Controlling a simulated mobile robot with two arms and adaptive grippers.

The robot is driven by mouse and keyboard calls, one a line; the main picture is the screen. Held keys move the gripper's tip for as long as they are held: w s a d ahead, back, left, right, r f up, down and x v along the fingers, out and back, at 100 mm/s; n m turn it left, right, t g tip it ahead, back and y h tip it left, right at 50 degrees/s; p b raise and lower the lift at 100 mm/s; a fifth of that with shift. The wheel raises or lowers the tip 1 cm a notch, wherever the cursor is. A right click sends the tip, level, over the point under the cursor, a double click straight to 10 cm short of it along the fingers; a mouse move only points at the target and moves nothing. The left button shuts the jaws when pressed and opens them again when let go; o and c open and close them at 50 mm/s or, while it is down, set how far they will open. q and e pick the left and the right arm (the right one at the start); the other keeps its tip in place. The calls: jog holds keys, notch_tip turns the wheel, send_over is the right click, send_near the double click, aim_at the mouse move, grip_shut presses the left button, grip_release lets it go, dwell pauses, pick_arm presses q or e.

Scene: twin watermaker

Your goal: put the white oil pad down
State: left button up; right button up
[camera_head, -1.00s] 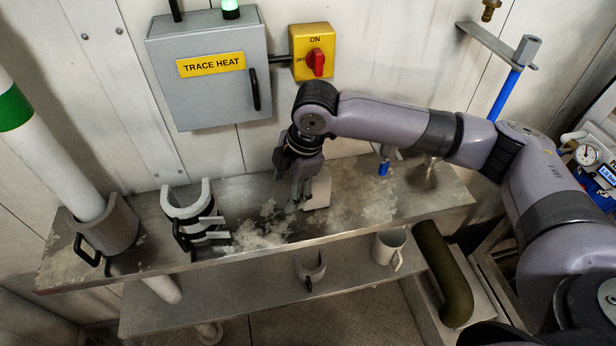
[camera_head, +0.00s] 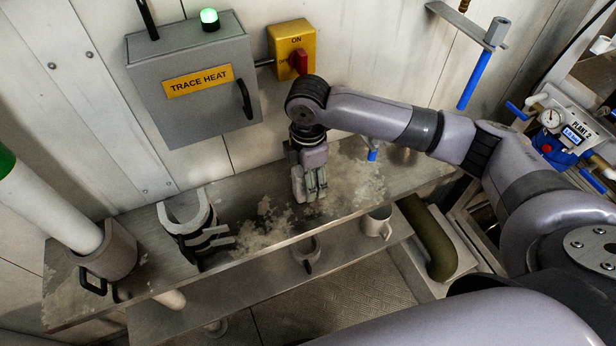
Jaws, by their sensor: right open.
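My right gripper (camera_head: 310,195) points down over the metal bench (camera_head: 352,205), its pale fingertips at or just above the bench top. It is open. I cannot clearly pick out the white oil pad now; the gripper's fingers and palm may hide it. Pale, frost-like patches (camera_head: 262,235) lie on the bench to the left of the fingers, and more lie to the right.
A trace heat box (camera_head: 190,85) and yellow switch (camera_head: 294,48) are on the wall behind.

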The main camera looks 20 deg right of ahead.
jog(key=shift+f, duration=1.1)
jog(key=c, duration=1.1)
